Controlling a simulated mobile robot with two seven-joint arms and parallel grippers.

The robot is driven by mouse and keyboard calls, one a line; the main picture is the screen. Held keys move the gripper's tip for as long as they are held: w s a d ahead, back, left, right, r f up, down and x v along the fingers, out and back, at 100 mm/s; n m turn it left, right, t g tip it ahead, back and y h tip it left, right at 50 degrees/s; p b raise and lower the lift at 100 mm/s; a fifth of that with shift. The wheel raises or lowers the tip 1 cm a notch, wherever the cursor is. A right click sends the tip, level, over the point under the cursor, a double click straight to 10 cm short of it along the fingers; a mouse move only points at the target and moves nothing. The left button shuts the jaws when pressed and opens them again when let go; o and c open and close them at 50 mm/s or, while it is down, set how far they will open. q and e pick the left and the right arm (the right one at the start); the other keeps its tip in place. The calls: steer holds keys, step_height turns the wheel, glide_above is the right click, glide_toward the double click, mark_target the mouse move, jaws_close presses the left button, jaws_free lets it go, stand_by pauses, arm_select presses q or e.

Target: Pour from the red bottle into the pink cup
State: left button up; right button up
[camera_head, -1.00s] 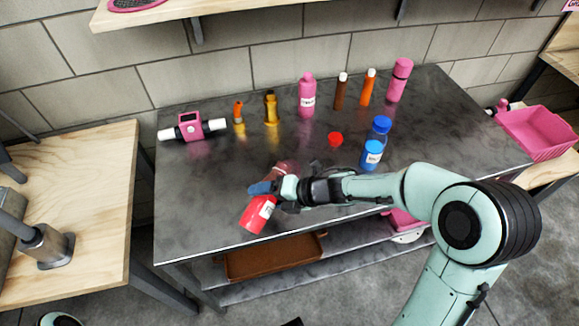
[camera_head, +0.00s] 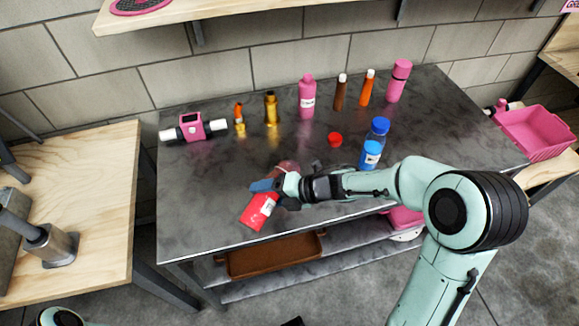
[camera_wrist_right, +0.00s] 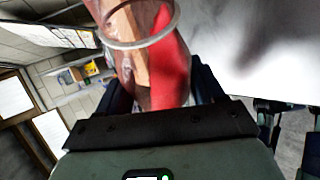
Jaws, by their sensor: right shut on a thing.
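The red bottle (camera_head: 259,211) is tilted over the front left of the dark table, its bright red, white-labelled part towards the lower left. My right gripper (camera_head: 276,186) is shut around its middle. A dull reddish, see-through part shows beyond the fingers. In the right wrist view, red fill (camera_wrist_right: 170,65) and a clear ring (camera_wrist_right: 140,40) show between the fingers; I cannot tell whether the ring is the bottle's mouth. I cannot make out a pink cup for sure. My left gripper is out of view.
A red cap (camera_head: 335,139) lies mid-table. A blue bottle (camera_head: 375,144) stands near my right arm. A pink bottle (camera_head: 307,97), pink flask (camera_head: 398,81), orange bottle (camera_head: 367,89) and brown bottle (camera_head: 340,92) stand behind. A pink device (camera_head: 192,127) is back left. The table's left side is clear.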

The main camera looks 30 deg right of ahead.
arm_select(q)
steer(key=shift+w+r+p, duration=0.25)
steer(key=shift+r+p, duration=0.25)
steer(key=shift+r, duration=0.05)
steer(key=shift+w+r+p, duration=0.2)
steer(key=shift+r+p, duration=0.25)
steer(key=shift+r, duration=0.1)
arm_select(e)
steer(key=shift+w+d+r+m+y, duration=0.2)
steer(key=shift+r+m+y, duration=0.15)
steer(key=shift+r, duration=0.2)
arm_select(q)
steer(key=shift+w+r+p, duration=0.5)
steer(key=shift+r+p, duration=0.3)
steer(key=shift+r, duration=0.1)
arm_select(e)
steer(key=shift+r+m+y, duration=0.35)
steer(key=shift+r, duration=0.1)
stand_by(0.8)
